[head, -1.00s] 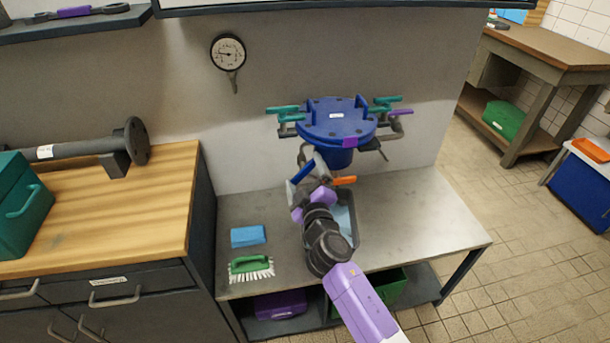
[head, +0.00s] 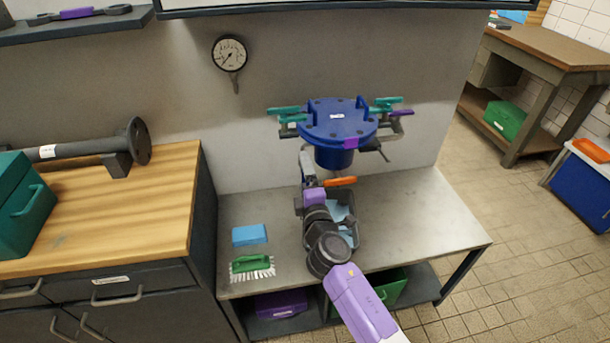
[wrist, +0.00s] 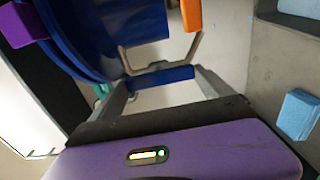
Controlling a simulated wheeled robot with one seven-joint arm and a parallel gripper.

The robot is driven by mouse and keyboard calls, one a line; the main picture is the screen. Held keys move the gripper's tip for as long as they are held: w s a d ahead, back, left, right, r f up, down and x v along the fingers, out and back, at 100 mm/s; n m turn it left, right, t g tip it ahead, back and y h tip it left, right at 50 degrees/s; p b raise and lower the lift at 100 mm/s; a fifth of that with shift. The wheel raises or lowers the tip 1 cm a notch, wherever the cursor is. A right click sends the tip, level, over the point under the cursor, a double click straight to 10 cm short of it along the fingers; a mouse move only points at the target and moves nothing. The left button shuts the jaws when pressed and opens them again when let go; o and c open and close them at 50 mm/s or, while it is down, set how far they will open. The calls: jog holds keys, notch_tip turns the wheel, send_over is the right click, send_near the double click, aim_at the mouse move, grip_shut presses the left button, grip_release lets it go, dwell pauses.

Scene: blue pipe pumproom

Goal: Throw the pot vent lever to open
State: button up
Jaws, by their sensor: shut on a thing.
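The blue pot (head: 337,125) with its bolted lid is mounted against the wall above the metal bench. My gripper (head: 308,168) is below the pot's left front. In the wrist view my gripper (wrist: 165,88) is shut on a blue lever (wrist: 160,78), which lies across between its fingers. The lever is mostly hidden by my gripper in the head view, and no label on it can be read. An orange handle (head: 340,181) sits just right of my gripper; it also shows in the wrist view (wrist: 191,14).
Teal handles (head: 286,110) and a purple handle (head: 401,113) flank the pot. A dial gauge (head: 230,53) hangs on the wall, its needle pointing lower left. A blue sponge (head: 249,235) and green brush (head: 251,267) lie on the bench (head: 420,220). Its right side is clear.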

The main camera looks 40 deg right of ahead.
jog(key=shift+f, duration=0.1)
dwell(0.4)
jog(key=o, duration=1.1)
jog(key=b+v, duration=0.1)
jog(key=v, duration=0.6)
jog(key=shift+s+a, duration=0.25)
jog(key=shift+s, duration=0.1)
